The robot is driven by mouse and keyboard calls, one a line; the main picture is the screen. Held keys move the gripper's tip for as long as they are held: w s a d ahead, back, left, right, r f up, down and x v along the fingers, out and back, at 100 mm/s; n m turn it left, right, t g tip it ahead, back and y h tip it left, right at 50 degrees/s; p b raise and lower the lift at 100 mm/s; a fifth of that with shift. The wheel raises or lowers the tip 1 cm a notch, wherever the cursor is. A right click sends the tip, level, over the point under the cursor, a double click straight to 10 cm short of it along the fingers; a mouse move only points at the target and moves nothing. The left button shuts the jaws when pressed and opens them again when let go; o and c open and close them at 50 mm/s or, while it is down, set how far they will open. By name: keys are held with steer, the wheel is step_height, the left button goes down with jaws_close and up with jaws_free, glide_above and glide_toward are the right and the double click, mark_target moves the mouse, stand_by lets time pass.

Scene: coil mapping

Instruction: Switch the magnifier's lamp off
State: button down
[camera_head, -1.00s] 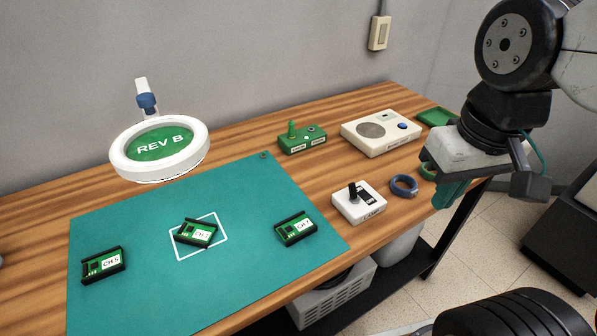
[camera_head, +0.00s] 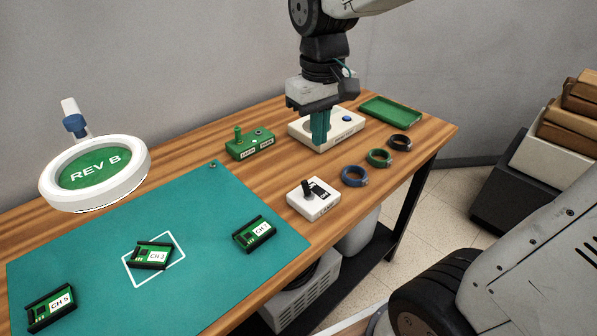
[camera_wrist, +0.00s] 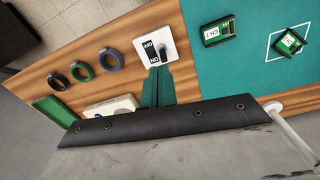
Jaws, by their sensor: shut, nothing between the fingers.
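The magnifier (camera_head: 139,180) has a white ring and a blue joint at the left; "REV B" reads on green through its lens. Whether its ring is lit is hard to tell. A white switch box (camera_head: 326,207) with a black lever (camera_head: 308,188) stands right of the mat; it also shows in the wrist view (camera_wrist: 141,42), with OFF at its far end and ON nearer my gripper. Which way the lever leans is unclear. My gripper (camera_head: 320,148) is shut and empty, pointing down behind the box; its teal fingers (camera_wrist: 158,72) show in the wrist view near the ON end.
A green box (camera_head: 252,150) with a knob and a white device (camera_head: 300,133) with a blue button stand behind. Blue (camera_head: 354,176), green (camera_head: 379,158) and black (camera_head: 400,143) rings line the right side. A green tray (camera_head: 391,111) lies beyond. Several boards lie on the teal mat (camera_head: 210,205).

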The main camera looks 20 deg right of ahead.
steer(key=n+g, duration=0.1)
steer(key=n, duration=0.1)
glide_toward(306, 188)
steer(key=w+a, duration=0.2)
steer(key=w, duration=0.5)
steer(key=shift+s+d+r, duration=0.1)
steer(key=shift+r, duration=0.25)
steer(key=f, duration=0.6)
steer(key=s+f, duration=0.1)
steer(key=f, duration=0.2)
steer(key=shift+d+f, duration=0.2)
steer(key=shift+f, duration=0.05)
steer(key=shift+s+d+f, duration=0.1)
steer(key=shift+s+f, duration=0.05)
steer(key=shift+s, duration=0.1)
steer(key=shift+s+d+r, duration=0.2)
steer(key=shift+s+r, duration=0.2)
steer(key=shift+s, duration=0.35)
steer(key=shift+s+d+r, duration=0.25)
steer(key=shift+s+r, duration=0.1)
steer(key=shift+s, duration=0.4)
